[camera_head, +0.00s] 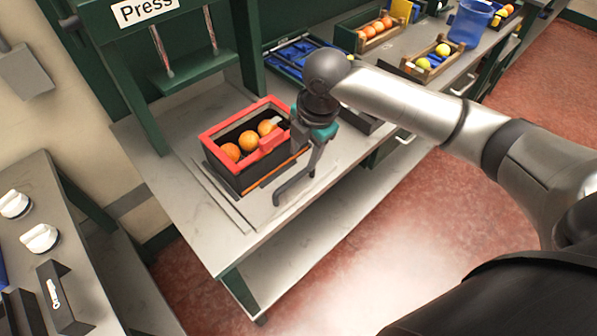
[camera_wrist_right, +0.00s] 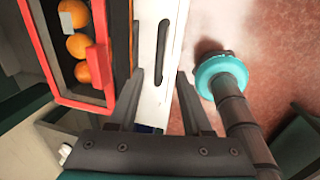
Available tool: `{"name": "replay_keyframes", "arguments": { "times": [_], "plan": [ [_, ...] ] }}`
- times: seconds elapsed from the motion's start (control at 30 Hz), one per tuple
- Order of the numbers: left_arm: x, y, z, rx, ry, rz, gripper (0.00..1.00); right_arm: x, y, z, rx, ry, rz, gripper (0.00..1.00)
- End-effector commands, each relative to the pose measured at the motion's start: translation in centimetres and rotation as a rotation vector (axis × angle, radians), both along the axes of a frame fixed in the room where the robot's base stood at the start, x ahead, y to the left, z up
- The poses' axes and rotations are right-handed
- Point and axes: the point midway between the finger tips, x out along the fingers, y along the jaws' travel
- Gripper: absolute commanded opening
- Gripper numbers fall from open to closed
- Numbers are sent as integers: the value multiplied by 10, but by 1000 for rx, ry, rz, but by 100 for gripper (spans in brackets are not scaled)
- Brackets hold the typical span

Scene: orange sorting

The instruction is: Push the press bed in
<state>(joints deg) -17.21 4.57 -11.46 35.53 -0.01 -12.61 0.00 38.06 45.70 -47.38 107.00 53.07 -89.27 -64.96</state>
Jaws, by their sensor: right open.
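The press bed (camera_head: 257,207) is a pale flat plate on the worktop below the green press frame (camera_head: 140,95). It sticks out toward the front of the press. A red-rimmed dark crate (camera_head: 232,177) with three oranges stands on it. In the right wrist view the bed's pale front strip (camera_wrist_right: 149,30) has a long dark slot or handle. My right gripper (camera_head: 296,188) is open and points down at the bed's front, right beside the crate. In the wrist view its fingers (camera_wrist_right: 160,76) lie either side of the strip's near end; contact cannot be told. My left gripper is out of view.
A blue-lined tray (camera_head: 290,55) lies behind the crate. Farther along the bench are wooden boxes of fruit (camera_head: 437,60) and a blue bucket (camera_head: 470,22). Another table with white knobs (camera_head: 40,238) stands at left. The red floor in front is clear.

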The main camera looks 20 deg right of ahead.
Motion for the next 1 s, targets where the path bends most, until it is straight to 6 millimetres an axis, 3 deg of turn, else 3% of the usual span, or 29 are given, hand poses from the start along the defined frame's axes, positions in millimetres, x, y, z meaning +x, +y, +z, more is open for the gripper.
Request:
{"name": "replay_keyframes", "arguments": {
  "times": [0.2,0.4,0.87,1.0],
  "plan": [
    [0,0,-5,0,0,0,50,8,4,-48,0,2,-1,50],
    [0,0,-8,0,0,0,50,14,6,-75,0,0,0,50],
    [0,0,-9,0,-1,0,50,16,6,-85,-1,-1,1,50],
    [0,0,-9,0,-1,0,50,16,6,-85,-1,-1,1,34]
  ]
}}
